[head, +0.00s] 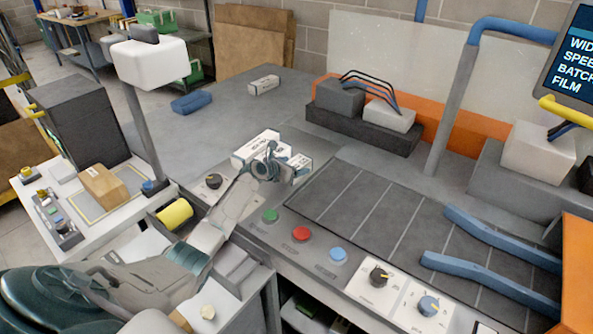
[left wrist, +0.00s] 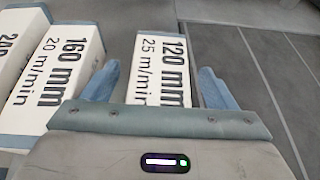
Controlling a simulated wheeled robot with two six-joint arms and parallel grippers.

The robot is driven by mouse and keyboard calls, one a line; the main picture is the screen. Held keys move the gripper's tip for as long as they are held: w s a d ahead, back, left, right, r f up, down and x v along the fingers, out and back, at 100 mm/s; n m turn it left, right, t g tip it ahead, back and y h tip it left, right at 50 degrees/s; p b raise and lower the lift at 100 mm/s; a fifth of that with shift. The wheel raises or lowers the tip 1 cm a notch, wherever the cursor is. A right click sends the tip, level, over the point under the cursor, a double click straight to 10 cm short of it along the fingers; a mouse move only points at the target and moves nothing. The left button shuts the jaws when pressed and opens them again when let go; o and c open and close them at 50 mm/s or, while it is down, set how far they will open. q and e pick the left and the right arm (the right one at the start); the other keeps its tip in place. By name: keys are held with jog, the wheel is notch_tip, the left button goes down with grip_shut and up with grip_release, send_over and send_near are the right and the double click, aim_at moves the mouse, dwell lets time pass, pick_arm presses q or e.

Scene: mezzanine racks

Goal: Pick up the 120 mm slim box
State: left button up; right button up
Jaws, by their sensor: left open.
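The 120 mm slim box (left wrist: 161,50) is white with dark print reading "120 mm, 25 m/min". In the left wrist view it lies between the two blue-grey fingers of my open left gripper (left wrist: 158,72), with a gap on each side. Its near end is hidden by the gripper body. In the head view my left gripper (head: 272,166) is over the white boxes beside the grey panel, and part of the 120 mm box (head: 301,164) shows past it. How high the fingertips are cannot be told. My right gripper is not in view.
The 160 mm box (left wrist: 62,62) stands close left of the left finger, with another white box (left wrist: 15,50) beyond it. Green, red (head: 301,233) and blue buttons line the front edge.

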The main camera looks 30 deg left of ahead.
pick_arm(q)
jog(key=shift+w+f, duration=0.1)
jog(key=shift+w, duration=0.15)
jog(key=shift+s, duration=0.1)
jog(key=shift+c, duration=0.2)
jog(key=c, duration=1.2)
